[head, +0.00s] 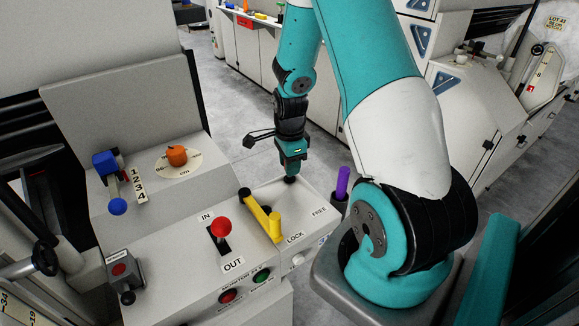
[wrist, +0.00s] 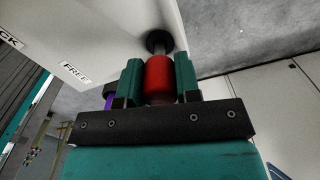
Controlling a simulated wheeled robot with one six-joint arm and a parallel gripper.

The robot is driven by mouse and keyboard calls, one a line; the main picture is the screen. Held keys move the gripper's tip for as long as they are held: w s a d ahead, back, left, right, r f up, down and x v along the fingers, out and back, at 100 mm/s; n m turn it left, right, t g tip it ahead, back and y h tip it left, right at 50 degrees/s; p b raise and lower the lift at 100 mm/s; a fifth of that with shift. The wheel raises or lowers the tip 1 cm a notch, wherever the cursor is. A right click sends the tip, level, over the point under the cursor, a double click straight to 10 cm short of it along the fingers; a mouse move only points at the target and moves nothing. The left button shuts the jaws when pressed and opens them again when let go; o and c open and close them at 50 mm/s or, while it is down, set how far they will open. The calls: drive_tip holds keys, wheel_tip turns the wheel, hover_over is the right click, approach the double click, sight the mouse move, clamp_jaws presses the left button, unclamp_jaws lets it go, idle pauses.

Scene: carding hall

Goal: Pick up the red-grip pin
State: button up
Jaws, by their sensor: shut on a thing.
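My gripper (head: 290,163) points down over the far right corner of the machine's console in the head view. In the wrist view my gripper (wrist: 159,80) is shut on the red-grip pin (wrist: 159,72), with one finger on each side of the red grip. Beyond the grip, the pin meets a dark round collar (wrist: 159,42) at the edge of the pale panel. How deep the pin sits in the collar cannot be told. In the head view the red grip is hidden by my gripper; only a dark round part shows below it.
A yellow lever (head: 258,214) stands left of my gripper, by the LOCK and FREE labels. A purple-handled thing (head: 342,183) stands upright to the right. Grey floor lies beyond.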

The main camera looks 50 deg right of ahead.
drive_tip(key=shift+r, duration=0.15)
wheel_tip(320, 180, up, 20)
idle(0.4)
wheel_tip(320, 180, up, 8)
drive_tip(key=p, duration=0.7)
idle(0.9)
